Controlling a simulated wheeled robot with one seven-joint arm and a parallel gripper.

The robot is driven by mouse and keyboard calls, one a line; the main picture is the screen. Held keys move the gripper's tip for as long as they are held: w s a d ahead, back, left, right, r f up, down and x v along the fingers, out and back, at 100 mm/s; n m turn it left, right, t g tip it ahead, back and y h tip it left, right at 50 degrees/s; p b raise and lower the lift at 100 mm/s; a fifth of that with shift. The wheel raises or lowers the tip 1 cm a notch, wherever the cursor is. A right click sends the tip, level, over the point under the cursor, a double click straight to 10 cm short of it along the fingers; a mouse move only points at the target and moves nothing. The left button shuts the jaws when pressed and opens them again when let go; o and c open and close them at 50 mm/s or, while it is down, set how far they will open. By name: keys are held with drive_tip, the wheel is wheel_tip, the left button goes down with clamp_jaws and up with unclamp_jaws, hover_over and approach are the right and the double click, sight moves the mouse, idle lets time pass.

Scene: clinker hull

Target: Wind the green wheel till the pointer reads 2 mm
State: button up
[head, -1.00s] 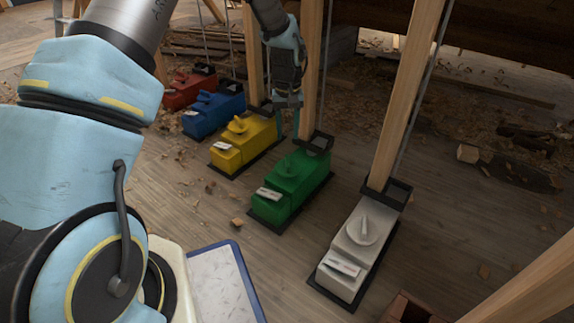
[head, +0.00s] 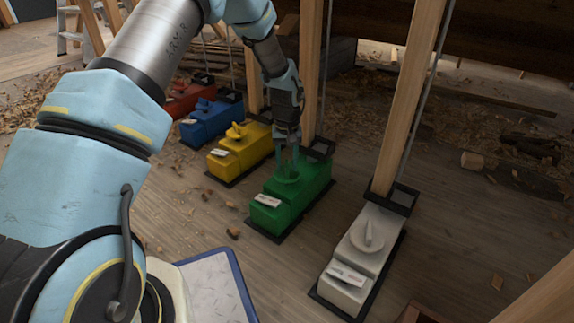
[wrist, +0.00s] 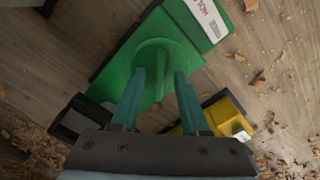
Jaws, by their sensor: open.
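The green box (head: 283,203) stands on a dark base on the floor, with a white label (head: 267,200) on its near end. Its green wheel (head: 287,178), a round disc with a raised grip bar, is on top, partly hidden by my fingers in the head view. My gripper (head: 288,161) is open above the wheel, pointing down. In the wrist view its fingertips (wrist: 161,72) lie on either side of the wheel's (wrist: 153,49) bar; I cannot tell whether they touch it. The label (wrist: 208,18) is partly cut off there, and no pointer reading is legible.
Similar boxes stand in the row: yellow (head: 237,158), blue (head: 207,124) and red (head: 186,100) to the left, white (head: 357,262) to the right. Wooden posts (head: 409,100) rise behind them. Shavings litter the floor.

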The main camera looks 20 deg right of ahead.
clamp_jaws()
drive_tip(key=shift+r+m+p, duration=0.2)
drive_tip(key=shift+m+p, duration=0.1)
drive_tip(key=shift+p, duration=0.5)
drive_tip(key=m+p, duration=0.2)
drive_tip(key=p, duration=0.1)
drive_tip(key=shift+r, duration=0.2)
drive_tip(key=m+p, duration=0.3)
drive_tip(key=p, duration=0.2)
drive_tip(key=shift+m, duration=0.3)
drive_tip(key=m+p, duration=0.3)
drive_tip(key=m, duration=0.1)
drive_tip(key=shift+f+p, duration=0.2)
drive_tip(key=shift+p, duration=0.15)
drive_tip(key=shift+f+m+p, duration=0.1)
drive_tip(key=shift+m+p, duration=0.9)
drive_tip(key=shift+m, duration=1.1)
